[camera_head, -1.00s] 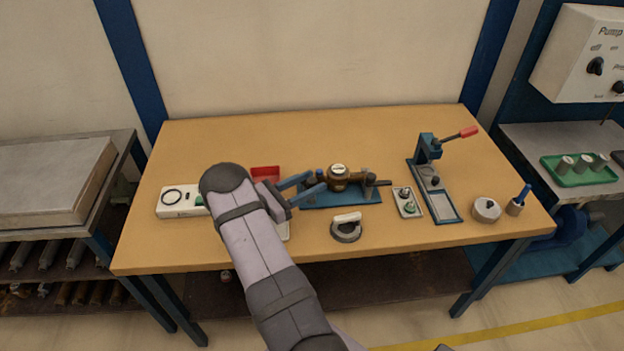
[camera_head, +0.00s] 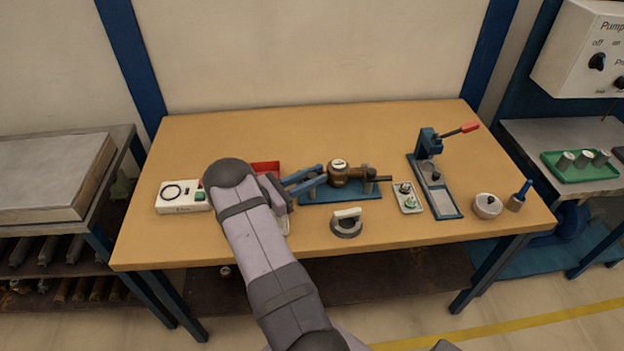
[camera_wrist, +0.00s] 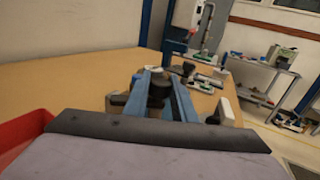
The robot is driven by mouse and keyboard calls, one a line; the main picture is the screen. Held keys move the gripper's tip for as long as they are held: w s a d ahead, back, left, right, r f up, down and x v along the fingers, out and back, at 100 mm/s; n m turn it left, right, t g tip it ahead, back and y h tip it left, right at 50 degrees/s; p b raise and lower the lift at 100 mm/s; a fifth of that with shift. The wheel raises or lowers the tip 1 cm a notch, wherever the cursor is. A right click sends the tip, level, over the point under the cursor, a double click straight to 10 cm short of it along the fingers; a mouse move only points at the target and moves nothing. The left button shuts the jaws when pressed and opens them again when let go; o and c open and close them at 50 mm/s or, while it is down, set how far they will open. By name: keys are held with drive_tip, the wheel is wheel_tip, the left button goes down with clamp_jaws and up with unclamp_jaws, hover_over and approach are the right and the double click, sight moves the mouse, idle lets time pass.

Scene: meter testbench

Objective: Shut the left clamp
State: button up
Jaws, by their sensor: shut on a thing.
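A brass meter (camera_head: 343,176) with a round white dial sits on the blue fixture plate (camera_head: 340,193) at the middle of the table. The left clamp is at the plate's left end, mostly hidden by my gripper. My gripper (camera_head: 323,173) reaches in from the left, its two blue fingers at that clamp. In the wrist view my gripper (camera_wrist: 161,78) has a dark piece between its fingers. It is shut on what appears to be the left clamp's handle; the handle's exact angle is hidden. The right clamp (camera_head: 377,179) stands on the meter's right side, its dark bar pointing right.
A grey ring with a white handle (camera_head: 347,222) lies in front of the plate. A small tray (camera_head: 408,198) and a blue press (camera_head: 431,165) with a red-tipped lever are to the right. A red bin (camera_head: 265,168) and white switch box (camera_head: 183,197) are left. The table behind is clear.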

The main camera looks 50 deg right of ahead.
drive_tip(key=m+g+b, duration=0.1)
drive_tip(key=b, duration=0.1)
drive_tip(key=g+y+b, duration=0.1)
drive_tip(key=shift+f+m+b, duration=0.4)
drive_tip(key=shift+o, duration=0.2)
drive_tip(key=m+g+y+b, duration=0.1)
drive_tip(key=g+b, duration=0.1)
drive_tip(key=shift+b, duration=0.3)
drive_tip(key=m+g+y+b, duration=0.2)
drive_tip(key=b, duration=0.2)
drive_tip(key=shift+r+g+b, duration=0.15)
drive_tip(key=shift+g+b, duration=0.15)
drive_tip(key=shift+g, duration=0.1)
drive_tip(key=shift+c, duration=0.2)
drive_tip(key=shift+m, duration=0.3)
drive_tip(key=shift+r+g+y+b, duration=0.3)
drive_tip(key=shift+y+b, duration=0.1)
drive_tip(key=shift+b, duration=0.15)
